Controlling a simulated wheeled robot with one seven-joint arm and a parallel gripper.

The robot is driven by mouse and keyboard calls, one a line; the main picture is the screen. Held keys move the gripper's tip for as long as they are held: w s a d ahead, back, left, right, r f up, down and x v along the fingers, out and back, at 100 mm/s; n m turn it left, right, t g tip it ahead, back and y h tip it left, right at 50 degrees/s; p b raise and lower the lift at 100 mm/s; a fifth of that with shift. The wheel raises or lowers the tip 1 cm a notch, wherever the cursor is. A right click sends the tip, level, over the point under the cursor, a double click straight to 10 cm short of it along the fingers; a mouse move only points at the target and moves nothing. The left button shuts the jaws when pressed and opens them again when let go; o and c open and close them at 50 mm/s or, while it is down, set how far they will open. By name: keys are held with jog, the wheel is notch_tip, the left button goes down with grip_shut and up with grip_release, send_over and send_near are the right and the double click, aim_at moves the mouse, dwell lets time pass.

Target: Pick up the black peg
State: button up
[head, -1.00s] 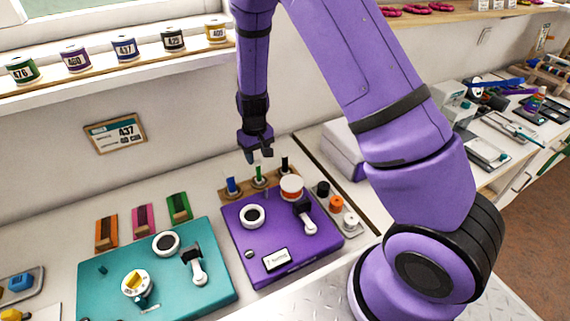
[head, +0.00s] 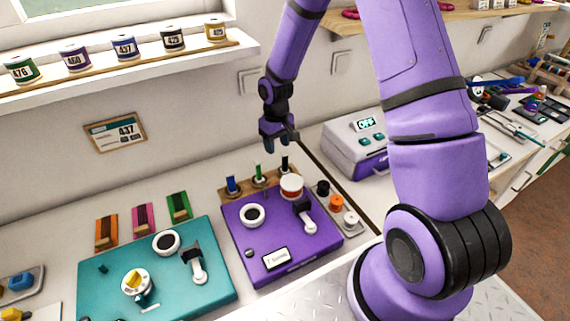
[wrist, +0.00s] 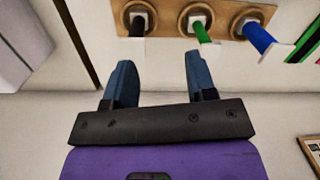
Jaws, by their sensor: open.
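The black peg (head: 285,163) stands upright at the right end of a wooden strip (head: 245,184) behind the purple board. A green peg (head: 258,171) and a blue peg (head: 232,184) stand to its left. My gripper (head: 280,142) is open and empty, above and slightly behind the black peg in the head view. In the wrist view, the black peg (wrist: 137,25) is at the top, beyond my gripper (wrist: 158,70) and apart from its two blue-grey fingers. The green peg (wrist: 201,31) and blue peg (wrist: 259,38) lie right of it there.
The purple board (head: 285,235) carries knobs and a lever. A teal board (head: 215,280) is on its left. A white and purple device (head: 350,148) reading OFF stands right of my gripper, and spools (head: 125,48) line the shelf above.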

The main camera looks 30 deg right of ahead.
aim_at(285, 153)
jog(key=d, duration=0.1)
jog(key=d+r, duration=0.2)
jog(key=shift+w+t, duration=0.3)
notch_tip(285, 153, down, 11)
jog(key=shift+r, duration=0.1)
jog(key=shift+d, duration=0.1)
jog(key=c, duration=0.8)
